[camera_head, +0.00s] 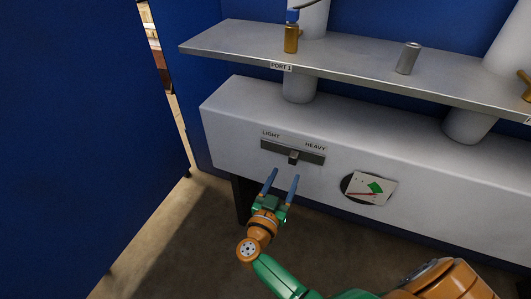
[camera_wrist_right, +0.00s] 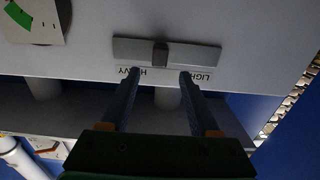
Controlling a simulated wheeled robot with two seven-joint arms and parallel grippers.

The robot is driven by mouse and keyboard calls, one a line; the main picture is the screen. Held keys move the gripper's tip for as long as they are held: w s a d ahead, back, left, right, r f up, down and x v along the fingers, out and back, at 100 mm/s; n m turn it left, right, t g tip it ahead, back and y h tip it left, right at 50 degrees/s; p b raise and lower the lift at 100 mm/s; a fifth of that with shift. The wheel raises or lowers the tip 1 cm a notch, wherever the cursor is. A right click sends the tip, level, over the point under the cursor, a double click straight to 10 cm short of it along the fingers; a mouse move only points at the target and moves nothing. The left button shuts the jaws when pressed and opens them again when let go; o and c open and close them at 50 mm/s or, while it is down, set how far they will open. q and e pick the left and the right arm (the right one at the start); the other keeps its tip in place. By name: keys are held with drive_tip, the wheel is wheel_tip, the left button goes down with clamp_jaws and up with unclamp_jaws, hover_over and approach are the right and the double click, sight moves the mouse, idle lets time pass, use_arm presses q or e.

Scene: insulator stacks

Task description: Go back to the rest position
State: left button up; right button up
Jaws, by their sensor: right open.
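My right gripper (camera_head: 281,184) is open, with its two blue fingers apart and nothing between them. It is just in front of and below the slider switch (camera_head: 293,157) on the white cabinet front. The slider knob stands near the middle of its dark track, between the labels LIGHT and HEAVY. In the right wrist view the open fingers (camera_wrist_right: 156,80) point toward the slider (camera_wrist_right: 160,53), and I see no contact. My left gripper is not in view.
A gauge (camera_head: 368,188) with a red needle and green zone is right of the slider. A grey shelf (camera_head: 240,45) above holds a brass piece (camera_head: 291,38) near PORT 1 and a grey cylinder (camera_head: 408,58). A blue wall (camera_head: 80,130) stands at left; open floor (camera_head: 165,245) lies below.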

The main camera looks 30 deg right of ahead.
drive_tip(key=s+a+f+n+t+y+p, duration=0.2)
drive_tip(key=s+a+f+n+y+p, duration=0.2)
drive_tip(key=a+f+n+y+p, duration=0.7)
drive_tip(key=s+f+n+g+y, duration=0.1)
drive_tip(key=s+f+g+y, duration=0.1)
drive_tip(key=s+f+g, duration=0.35)
drive_tip(key=s+f+g+y, duration=0.2)
drive_tip(key=s+f, duration=0.1)
drive_tip(key=s, duration=0.6)
drive_tip(key=s+d+f+g, duration=0.1)
drive_tip(key=s+d+g, duration=0.1)
drive_tip(key=s, duration=0.6)
drive_tip(key=s+d+f+g+h+p, duration=0.1)
drive_tip(key=s+d+f+g, duration=0.1)
drive_tip(key=s, duration=0.5)
drive_tip(key=shift+s+d+f+g, duration=0.3)
drive_tip(key=shift+s+d+g, duration=0.05)
drive_tip(key=shift+d+g, duration=0.3)
drive_tip(key=shift+a, duration=0.1)
